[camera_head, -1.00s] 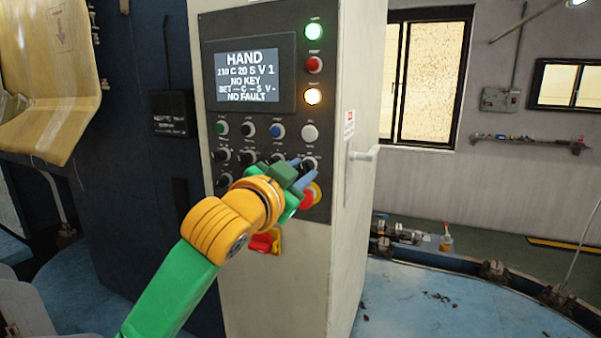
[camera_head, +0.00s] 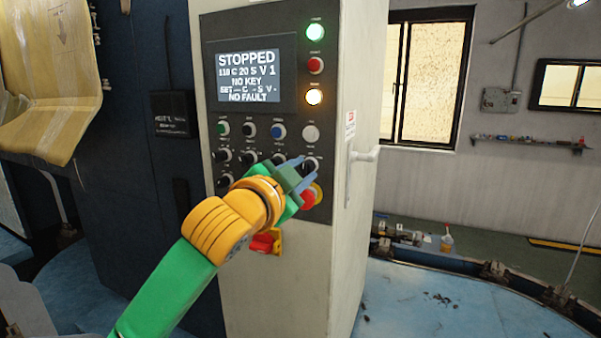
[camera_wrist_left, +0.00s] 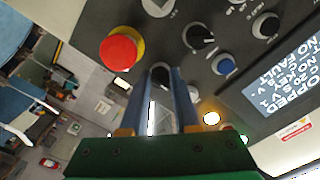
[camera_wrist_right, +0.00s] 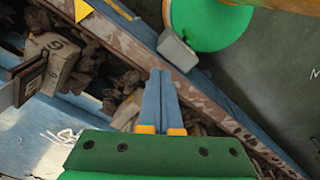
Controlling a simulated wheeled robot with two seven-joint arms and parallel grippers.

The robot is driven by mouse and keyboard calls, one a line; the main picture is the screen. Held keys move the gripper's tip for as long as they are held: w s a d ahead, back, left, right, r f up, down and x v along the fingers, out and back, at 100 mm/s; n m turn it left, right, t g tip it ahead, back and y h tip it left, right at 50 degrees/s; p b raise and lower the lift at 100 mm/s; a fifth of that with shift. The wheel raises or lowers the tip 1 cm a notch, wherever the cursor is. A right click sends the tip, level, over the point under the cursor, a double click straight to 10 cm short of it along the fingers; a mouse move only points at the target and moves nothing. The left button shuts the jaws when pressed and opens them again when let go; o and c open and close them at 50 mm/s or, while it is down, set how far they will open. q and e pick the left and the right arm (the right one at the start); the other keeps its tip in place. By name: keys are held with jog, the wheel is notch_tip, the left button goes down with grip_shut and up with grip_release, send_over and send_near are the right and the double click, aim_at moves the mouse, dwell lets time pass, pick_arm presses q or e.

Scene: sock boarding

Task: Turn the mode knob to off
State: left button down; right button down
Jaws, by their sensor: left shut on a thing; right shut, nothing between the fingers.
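The display (camera_head: 248,75) reads STOPPED, with NO KEY and NO FAULT below. My right gripper (camera_wrist_right: 161,76) is shut and empty, seen only in its own wrist view, away from the panel.
A red emergency button (camera_wrist_left: 119,51) on a yellow base sits close beside the left gripper. Other knobs and buttons lie to the left and above. A red and yellow switch (camera_head: 265,242) is below the panel.

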pick_arm(q)
jog(key=c, duration=0.7)
grip_release()
jog(key=shift+s+r, duration=0.1)
jog(key=shift+s, duration=0.05)
jog(key=shift+o, duration=0.2)
jog(key=shift+s, duration=0.15)
pick_arm(e)
jog(key=shift+s, duration=0.1)
pick_arm(q)
jog(key=s+b, duration=0.1)
jog(key=s+a+f+b, duration=0.1)
jog(key=b, duration=0.1)
jog(key=shift+s, duration=0.1)
pick_arm(e)
notch_tip(320, 180, down, 5)
jog(key=shift+r+b, duration=0.1)
jog(key=shift+b, duration=0.9)
pick_arm(q)
send_near(304, 175)
jog(key=w, duration=0.2)
jog(key=shift+s+d+r, duration=0.2)
jog(key=shift+d+r, duration=0.15)
jog(key=shift+r, duration=0.15)
